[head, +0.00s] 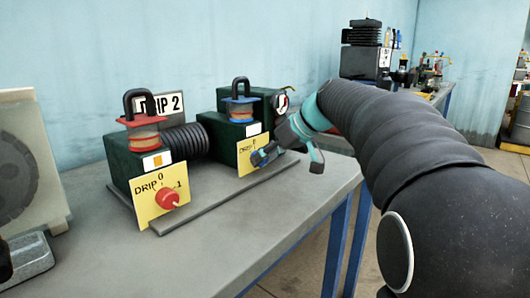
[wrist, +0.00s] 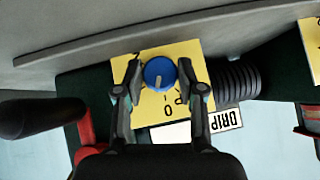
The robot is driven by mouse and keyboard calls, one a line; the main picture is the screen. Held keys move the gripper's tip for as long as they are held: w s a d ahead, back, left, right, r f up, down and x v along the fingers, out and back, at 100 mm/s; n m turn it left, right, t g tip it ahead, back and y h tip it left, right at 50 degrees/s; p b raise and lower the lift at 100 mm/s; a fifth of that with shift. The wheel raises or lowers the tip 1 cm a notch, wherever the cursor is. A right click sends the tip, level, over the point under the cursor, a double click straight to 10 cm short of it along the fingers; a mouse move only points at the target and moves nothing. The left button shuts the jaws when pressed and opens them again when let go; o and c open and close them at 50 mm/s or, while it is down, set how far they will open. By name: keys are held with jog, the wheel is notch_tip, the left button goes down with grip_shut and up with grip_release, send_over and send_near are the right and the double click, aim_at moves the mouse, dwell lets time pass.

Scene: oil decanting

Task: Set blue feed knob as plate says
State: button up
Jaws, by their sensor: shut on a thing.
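The blue feed knob (wrist: 160,72) is on the front of the right-hand dark green unit (head: 224,132). Its yellow plate (head: 245,165) is partly covered by my gripper in the head view. In the wrist view the plate (wrist: 139,112) appears upside down with a "0" below the knob; its other marks are partly hidden. The knob's pale pointer line lies on its lower half there, roughly towards the "0" side. My gripper (wrist: 161,88) is shut on the knob, one finger on each side; it also shows in the head view (head: 265,156).
The left unit (head: 120,160) has a red knob (head: 168,198) and yellow plate marked DRIP, 0 and 1. A "DRIP 2" sign (head: 173,103) stands behind it. A grey rail (head: 225,197) runs before the units. The bench front (head: 250,228) is clear.

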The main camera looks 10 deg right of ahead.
jog(key=shift+w+d+m+g+y+p, duration=0.15)
jog(key=shift+m+g+y+p, duration=0.4)
jog(key=shift+y, duration=0.35)
jog(key=shift+m+g+y+p, duration=0.4)
jog(key=shift+m+y, duration=0.35)
jog(key=shift+y, duration=0.35)
jog(key=shift+f, duration=0.1)
jog(key=o, duration=1.1)
jog(key=shift+g, duration=0.25)
jog(key=shift+o, duration=0.2)
